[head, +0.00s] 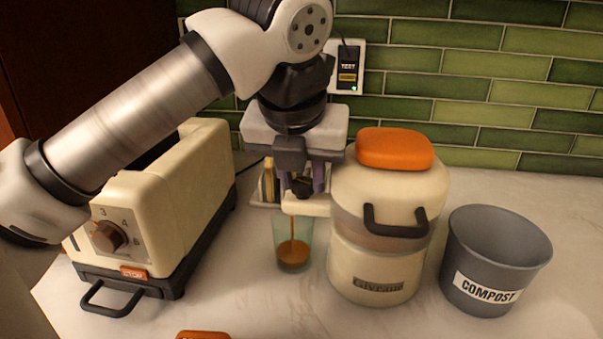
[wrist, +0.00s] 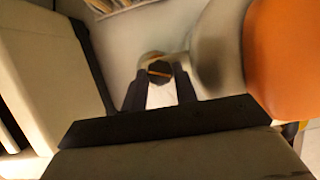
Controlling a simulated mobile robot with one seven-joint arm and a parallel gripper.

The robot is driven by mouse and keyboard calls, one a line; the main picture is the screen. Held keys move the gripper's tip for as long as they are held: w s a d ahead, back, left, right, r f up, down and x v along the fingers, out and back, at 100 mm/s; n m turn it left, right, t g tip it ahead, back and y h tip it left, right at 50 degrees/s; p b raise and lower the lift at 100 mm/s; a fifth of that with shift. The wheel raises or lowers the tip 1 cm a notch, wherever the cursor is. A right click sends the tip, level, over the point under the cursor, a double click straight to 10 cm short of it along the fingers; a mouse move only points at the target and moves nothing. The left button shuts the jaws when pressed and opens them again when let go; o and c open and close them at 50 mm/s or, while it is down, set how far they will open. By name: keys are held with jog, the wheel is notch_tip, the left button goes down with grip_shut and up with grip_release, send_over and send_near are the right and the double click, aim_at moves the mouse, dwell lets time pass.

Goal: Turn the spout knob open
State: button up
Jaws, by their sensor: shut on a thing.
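The cream dispenser (head: 378,268) with an orange lid pad (head: 394,148) stands right of centre. Its cream spout (head: 300,208) sticks out to the left. A small dark spout knob (head: 302,188) sits on top of the spout. My gripper (head: 304,186) points down over the spout, with its fingers shut on the knob. A brown stream runs from the spout into a clear glass (head: 280,232) beneath it, which holds some brown liquid. In the wrist view my gripper (wrist: 158,88) has a finger on each side of the spout; a dark round shape between them is hard to make out.
A cream toaster (head: 180,200) with a dial and black handle stands at left. A grey compost bin (head: 490,250) stands at right. An orange object (head: 203,335) shows at the bottom edge. The counter in front of the glass is clear.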

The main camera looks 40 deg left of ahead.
jog(key=o, duration=1)
jog(key=shift+c, duration=0.2)
